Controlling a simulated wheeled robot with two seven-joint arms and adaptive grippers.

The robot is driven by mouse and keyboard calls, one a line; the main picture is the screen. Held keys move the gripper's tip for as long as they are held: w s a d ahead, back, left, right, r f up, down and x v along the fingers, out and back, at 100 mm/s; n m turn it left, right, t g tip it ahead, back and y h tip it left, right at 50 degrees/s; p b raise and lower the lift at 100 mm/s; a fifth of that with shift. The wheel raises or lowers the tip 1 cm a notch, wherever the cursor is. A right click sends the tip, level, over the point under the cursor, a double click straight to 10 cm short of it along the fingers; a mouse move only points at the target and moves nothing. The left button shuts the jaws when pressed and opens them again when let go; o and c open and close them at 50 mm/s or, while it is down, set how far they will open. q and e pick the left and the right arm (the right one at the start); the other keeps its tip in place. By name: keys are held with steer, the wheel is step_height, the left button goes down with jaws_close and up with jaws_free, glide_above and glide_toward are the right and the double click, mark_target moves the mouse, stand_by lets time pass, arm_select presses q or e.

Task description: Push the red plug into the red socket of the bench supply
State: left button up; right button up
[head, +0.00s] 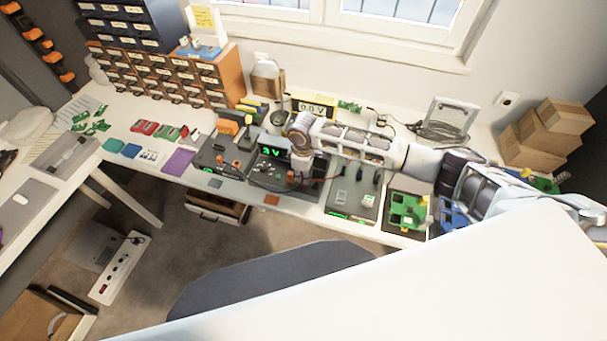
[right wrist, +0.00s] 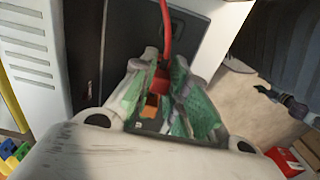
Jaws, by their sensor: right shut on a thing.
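My right gripper (head: 301,178) reaches in from the right over the middle of the bench. In the right wrist view its green-padded fingers (right wrist: 168,98) are shut on the red plug (right wrist: 160,80), with a red lead rising from it. A small orange part (right wrist: 151,107) shows just below the plug; I cannot tell whether they touch. A unit with a green lit display (head: 272,152), which looks like the bench supply, stands just left of the gripper. I cannot make out the red socket. My left gripper is in neither view.
Orange and blue drawer cabinets (head: 165,75) stand at the back left. A yellow meter (head: 312,107) is behind my arm. Green circuit boards (head: 407,210) lie to the right, and cartons (head: 550,130) are at the far right.

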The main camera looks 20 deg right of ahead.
steer(key=shift+p, duration=0.55)
stand_by(0.6)
steer(key=shift+f, duration=0.4)
stand_by(1.3)
steer(key=shift+p, duration=0.7)
steer(key=shift+f, duration=0.3)
stand_by(1.1)
steer(key=o, duration=0.9)
steer(key=shift+c, duration=0.2)
steer(key=shift+r, duration=6)
